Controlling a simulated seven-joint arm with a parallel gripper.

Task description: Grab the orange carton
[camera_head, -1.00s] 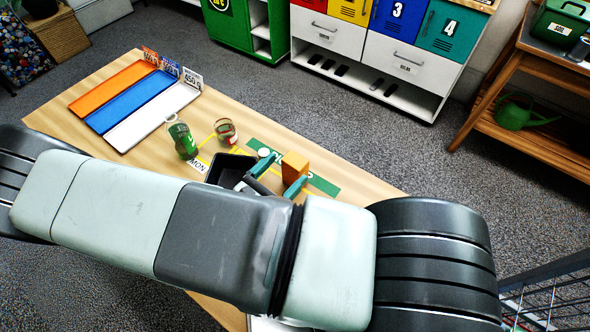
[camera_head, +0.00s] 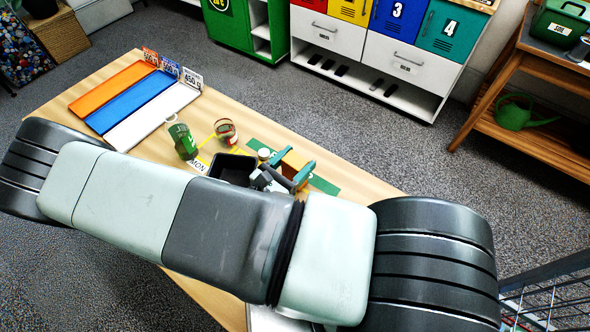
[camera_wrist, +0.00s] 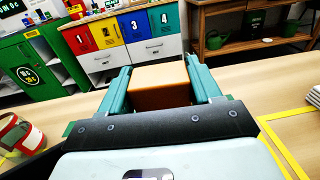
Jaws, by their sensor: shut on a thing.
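The orange carton (camera_head: 293,161) is a small box above the table, near the green strip. My gripper (camera_head: 291,170) has its two teal fingers on either side of it and is shut on it. In the wrist view the carton (camera_wrist: 161,86) sits between the fingers of the gripper (camera_wrist: 161,90), its pale orange top and darker near side showing. The table shows beyond it. I cannot tell whether its underside touches the table.
A black bin (camera_head: 230,167), a green can (camera_head: 183,141) and a red-labelled can (camera_head: 226,131) stand left of the gripper. A small pale-topped jar (camera_head: 264,154) is close by. Orange, blue and white lanes (camera_head: 150,115) lie at the table's far left.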

